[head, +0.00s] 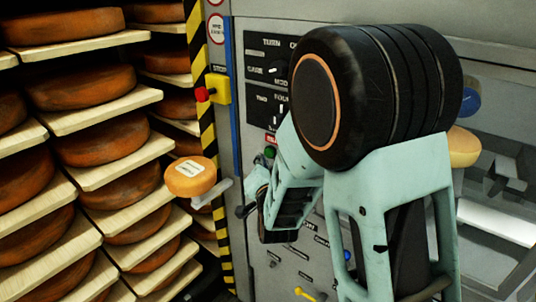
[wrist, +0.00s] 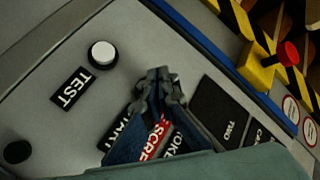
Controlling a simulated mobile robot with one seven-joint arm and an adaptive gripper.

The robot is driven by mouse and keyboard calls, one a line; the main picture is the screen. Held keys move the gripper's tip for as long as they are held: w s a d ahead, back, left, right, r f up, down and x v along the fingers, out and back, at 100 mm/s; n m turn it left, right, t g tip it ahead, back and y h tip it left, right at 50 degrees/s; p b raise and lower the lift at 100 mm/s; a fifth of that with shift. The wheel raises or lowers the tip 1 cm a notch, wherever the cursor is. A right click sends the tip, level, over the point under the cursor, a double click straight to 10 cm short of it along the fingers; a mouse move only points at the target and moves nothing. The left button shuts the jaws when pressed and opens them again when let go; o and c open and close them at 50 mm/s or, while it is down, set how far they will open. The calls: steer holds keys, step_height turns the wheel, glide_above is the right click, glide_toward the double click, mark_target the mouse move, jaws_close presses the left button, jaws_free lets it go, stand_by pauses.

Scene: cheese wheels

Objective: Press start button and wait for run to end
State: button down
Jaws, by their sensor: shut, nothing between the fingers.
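The grey control panel (head: 245,60) of the machine stands in the middle of the head view, partly hidden by my arm. A small green button (head: 269,152) shows on it, just left of my arm. In the wrist view, my gripper (wrist: 160,88) is shut and empty, its fingertips in front of the panel. A label partly hidden by the fingers seems to end in "TART" (wrist: 121,132); no button beside it can be made out. A white button (wrist: 102,54) with a TEST label (wrist: 71,89) is left of the fingertips. I cannot tell whether the fingertips touch the panel.
A red stop button on a yellow box (head: 218,89) is left of the panel; it also shows in the wrist view (wrist: 288,54). Shelves (head: 95,120) of cheese wheels fill the left. One labelled cheese wheel (head: 190,176) sits nearer the machine. Yellow-black striped posts edge the panel.

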steer(key=shift+w+d, duration=0.1)
steer(key=shift+w+d+b, duration=0.2)
steer(key=shift+w+b, duration=0.05)
steer(key=shift+b, duration=0.3)
